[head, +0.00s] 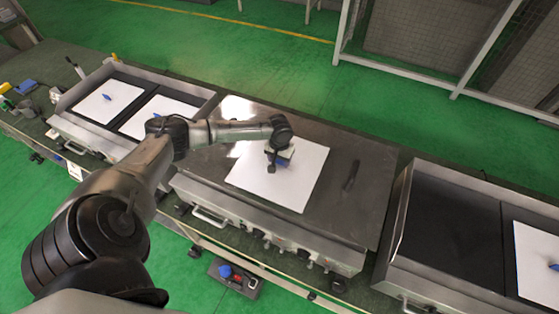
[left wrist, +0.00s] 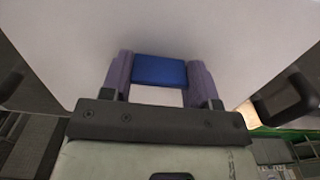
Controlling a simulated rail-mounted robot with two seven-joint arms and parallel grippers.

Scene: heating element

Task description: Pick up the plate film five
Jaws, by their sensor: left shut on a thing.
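A white square film plate (head: 300,185) with a blue grip block is at the large middle griddle, over its left-centre part. My left gripper (head: 279,157) is over the middle of this plate. In the left wrist view my left gripper (left wrist: 160,75) has its two purple fingers on either side of the blue block (left wrist: 160,69) and is shut on it. The white film sheet (left wrist: 235,40) fills most of that view behind the block. I cannot tell whether the sheet touches the griddle or hangs just above it. No number is readable on it. My right gripper is not in view.
The middle griddle (head: 345,215) has bare metal to the right of the plate. A left tray unit holds two white sheets (head: 107,100) with blue blocks. A right unit has a bare dark panel (head: 450,225) and another white sheet (head: 538,262). A railing stands behind.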

